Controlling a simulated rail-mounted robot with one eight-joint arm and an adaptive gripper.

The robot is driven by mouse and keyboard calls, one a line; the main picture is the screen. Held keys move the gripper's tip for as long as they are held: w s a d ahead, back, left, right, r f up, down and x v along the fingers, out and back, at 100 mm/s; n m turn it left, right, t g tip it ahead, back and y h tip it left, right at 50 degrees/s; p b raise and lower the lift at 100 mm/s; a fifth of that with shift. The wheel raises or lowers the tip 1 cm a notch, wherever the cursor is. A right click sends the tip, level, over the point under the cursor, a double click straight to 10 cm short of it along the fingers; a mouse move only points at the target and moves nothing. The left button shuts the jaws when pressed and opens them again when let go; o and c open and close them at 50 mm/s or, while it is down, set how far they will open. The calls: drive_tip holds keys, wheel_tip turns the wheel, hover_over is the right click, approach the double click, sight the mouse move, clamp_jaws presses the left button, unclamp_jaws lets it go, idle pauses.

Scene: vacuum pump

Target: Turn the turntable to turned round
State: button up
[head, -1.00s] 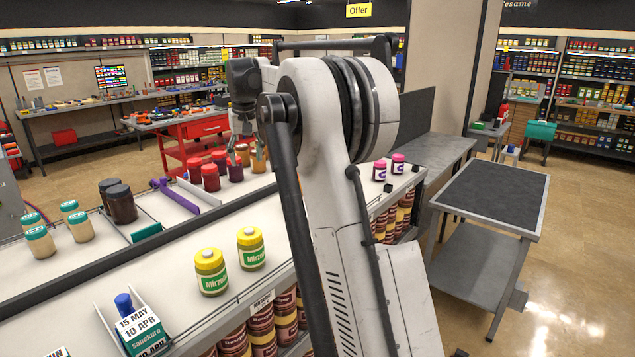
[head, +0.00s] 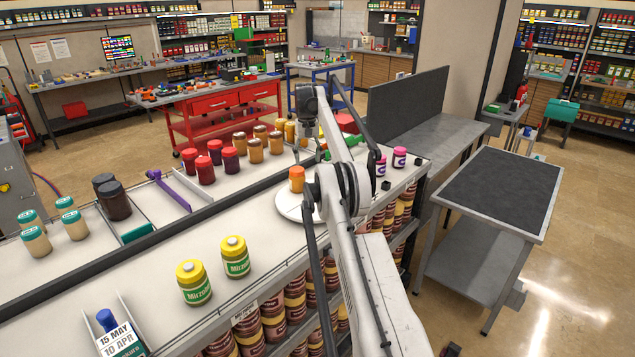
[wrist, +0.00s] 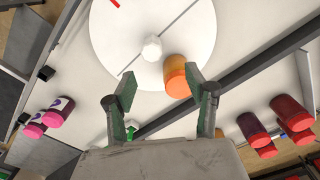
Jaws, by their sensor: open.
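The turntable is a white disc with a thin line across it and a white centre knob (wrist: 152,48). Its bare top (wrist: 120,40) fills the upper middle of the wrist view, with a small red mark at the top edge. In the head view the turntable (head: 287,207) is on the shelf, partly hidden by my arm. An orange jar (wrist: 176,78) stands on the disc near its rim, and it also shows in the head view (head: 297,180). My gripper (wrist: 161,80) is open, its fingers apart over the near rim. The jar appears near the right finger; contact cannot be told.
Red jars (wrist: 255,132) and pink jars (wrist: 45,118) stand on either side. A dark divider rail (wrist: 240,72) runs beside the disc. Two yellow-lidded jars (head: 236,257) stand nearer on the shelf. A dark-topped table (head: 490,190) is at the right.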

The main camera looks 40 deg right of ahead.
drive_tip(key=shift+s+d+f, duration=0.25)
drive_tip(key=shift+d+f, duration=0.4)
drive_tip(key=shift+d, duration=0.25)
wheel_tip(320, 180, down, 6)
drive_tip(key=b, duration=0.6)
drive_tip(key=shift+f+p, duration=0.4)
drive_tip(key=shift+f, duration=3.35)
clamp_jaws()
